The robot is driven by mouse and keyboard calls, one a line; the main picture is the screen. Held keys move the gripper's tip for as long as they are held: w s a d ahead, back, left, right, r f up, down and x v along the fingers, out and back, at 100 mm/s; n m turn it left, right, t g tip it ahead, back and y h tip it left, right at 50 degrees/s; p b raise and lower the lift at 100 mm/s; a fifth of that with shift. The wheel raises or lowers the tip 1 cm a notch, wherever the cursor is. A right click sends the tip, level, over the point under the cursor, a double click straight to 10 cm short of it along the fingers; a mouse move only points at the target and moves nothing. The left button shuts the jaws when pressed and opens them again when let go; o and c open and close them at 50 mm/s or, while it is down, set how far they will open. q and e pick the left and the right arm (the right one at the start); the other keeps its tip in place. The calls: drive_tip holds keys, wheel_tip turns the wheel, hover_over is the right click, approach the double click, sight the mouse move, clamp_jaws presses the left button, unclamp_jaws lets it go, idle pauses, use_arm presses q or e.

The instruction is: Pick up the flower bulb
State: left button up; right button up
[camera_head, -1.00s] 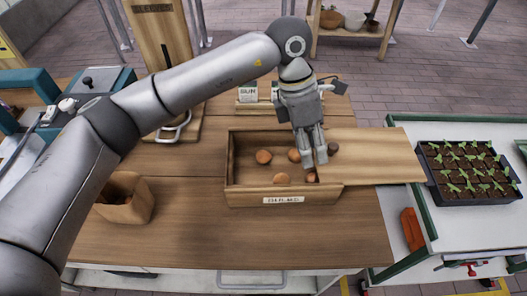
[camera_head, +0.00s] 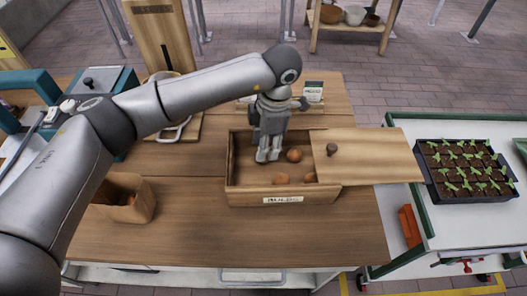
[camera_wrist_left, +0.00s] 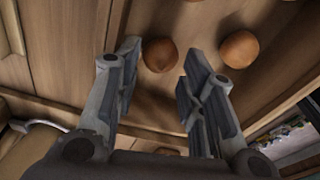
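A wooden box (camera_head: 238,194) with a white label on its front stands on the table. Round brown flower bulbs lie inside, one at the middle (camera_head: 294,154), one near the front (camera_head: 282,178) and one partly under the lid (camera_head: 310,177). My left gripper (camera_head: 267,157) reaches down into the left part of the box and covers the bulb spot there. In the left wrist view, my left gripper (camera_wrist_left: 160,75) is open, with one bulb (camera_wrist_left: 158,54) in line with the gap between its fingers and another bulb (camera_wrist_left: 239,49) to the right. My right gripper is not in view.
The wooden lid (camera_head: 375,157) with a dark knob lies over the box's right side. A seedling tray (camera_head: 462,198) is at the right. Small cards (camera_head: 314,92) stand behind the box.

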use_arm(q)
wheel_tip(320, 180, down, 2)
drive_tip(key=shift+a+p, duration=0.15)
drive_tip(key=shift+p, duration=0.2)
drive_tip(key=shift+f, duration=0.45)
drive_tip(key=shift+c, duration=0.2)
drive_tip(key=c, duration=0.4)
drive_tip(key=shift+c, duration=0.2)
drive_tip(key=shift+r, duration=0.15)
